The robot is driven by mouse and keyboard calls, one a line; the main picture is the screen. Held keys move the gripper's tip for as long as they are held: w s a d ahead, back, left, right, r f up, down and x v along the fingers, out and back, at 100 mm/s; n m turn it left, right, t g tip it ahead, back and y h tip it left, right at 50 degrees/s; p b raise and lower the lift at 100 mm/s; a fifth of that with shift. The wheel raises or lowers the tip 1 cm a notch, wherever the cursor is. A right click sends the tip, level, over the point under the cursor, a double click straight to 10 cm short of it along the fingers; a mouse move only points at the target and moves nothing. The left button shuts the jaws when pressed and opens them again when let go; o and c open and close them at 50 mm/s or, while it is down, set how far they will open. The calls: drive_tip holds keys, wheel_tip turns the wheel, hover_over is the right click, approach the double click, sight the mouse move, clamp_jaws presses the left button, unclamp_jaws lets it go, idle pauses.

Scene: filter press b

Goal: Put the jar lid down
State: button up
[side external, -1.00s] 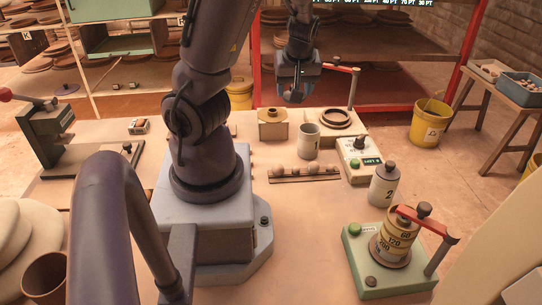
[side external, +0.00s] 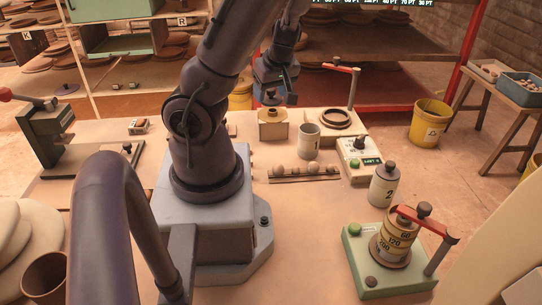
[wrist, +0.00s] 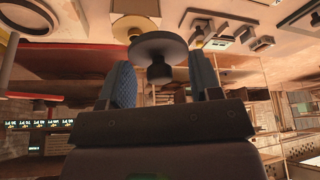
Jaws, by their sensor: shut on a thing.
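My gripper (side external: 271,88) is at the back of the bench, low over the tan block with a round collar (side external: 273,117). In the wrist view, a dark round jar lid (wrist: 158,44) with a knob shows at the fingertips, between the two blue finger pads. The gripper is shut on the lid. A small dark part of the lid (side external: 270,98) shows below the gripper in the side view; the gripper hides the rest. I cannot tell whether it touches the block. The pale jar marked 1 (side external: 308,142) stands without a lid, right of the block.
Jar 2 (side external: 384,187) stands lidded at the right. A dark ring (side external: 336,119) with a red-armed post lies behind a scale (side external: 358,160). A rack with pale balls (side external: 304,172) lies in front of jar 1. A green press base (side external: 385,265) holds stacked sieves. The front middle of the bench is clear.

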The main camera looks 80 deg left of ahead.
sight(269, 154)
wheel_tip(269, 154, down, 18)
drive_tip(key=shift+r, duration=0.2)
idle(0.5)
